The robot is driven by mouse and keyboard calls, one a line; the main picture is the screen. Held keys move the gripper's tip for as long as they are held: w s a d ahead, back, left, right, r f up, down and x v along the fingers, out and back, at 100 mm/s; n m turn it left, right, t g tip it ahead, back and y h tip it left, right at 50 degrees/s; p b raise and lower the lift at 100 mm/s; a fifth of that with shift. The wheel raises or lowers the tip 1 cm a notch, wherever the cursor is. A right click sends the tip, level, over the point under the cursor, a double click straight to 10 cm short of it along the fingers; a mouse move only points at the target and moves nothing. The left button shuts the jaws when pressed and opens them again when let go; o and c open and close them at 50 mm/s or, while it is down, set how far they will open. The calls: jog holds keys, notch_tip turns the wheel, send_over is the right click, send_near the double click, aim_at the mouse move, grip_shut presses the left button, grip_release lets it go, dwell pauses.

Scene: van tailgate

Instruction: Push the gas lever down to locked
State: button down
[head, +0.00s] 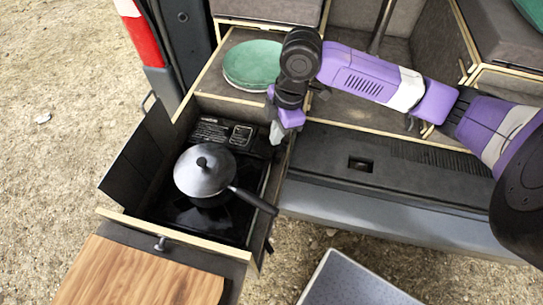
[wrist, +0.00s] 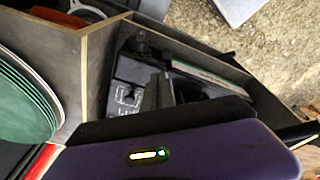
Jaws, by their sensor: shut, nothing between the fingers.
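The black gas stove (head: 190,222) sits in an open drawer at the van's tailgate. Its labelled control panel (head: 210,130) is at the back end and also shows in the wrist view (wrist: 128,96). I cannot clearly make out the gas lever or its position; the panel's right end is partly hidden by my gripper. My gripper (head: 276,136) points down at the panel's right end, beside the drawer's right wall. It is shut and empty. I cannot tell whether it touches anything.
A lidded pot (head: 204,172) stands on the stove, its handle reaching right over the drawer wall. Green plates (head: 253,64) lie behind the drawer. A wooden board (head: 135,275) is in front. A dark bumper sill (head: 390,165) runs right.

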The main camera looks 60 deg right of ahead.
aim_at(280, 159)
jog(key=shift+s+d+n+g, duration=0.15)
jog(key=shift+s+g, duration=0.1)
jog(key=shift+s, duration=0.3)
jog(key=shift+s+d+n+g, duration=0.15)
jog(key=shift+s+g, duration=0.1)
jog(key=shift+s, duration=0.25)
jog(key=shift+a+f, duration=0.1)
jog(key=shift+f, duration=0.1)
jog(key=f+b, duration=0.1)
jog(key=f, duration=0.1)
jog(key=f+b, duration=0.4)
jog(key=shift+w+a+f, duration=0.2)
jog(key=shift+a+f, duration=0.1)
jog(key=shift+f, duration=0.05)
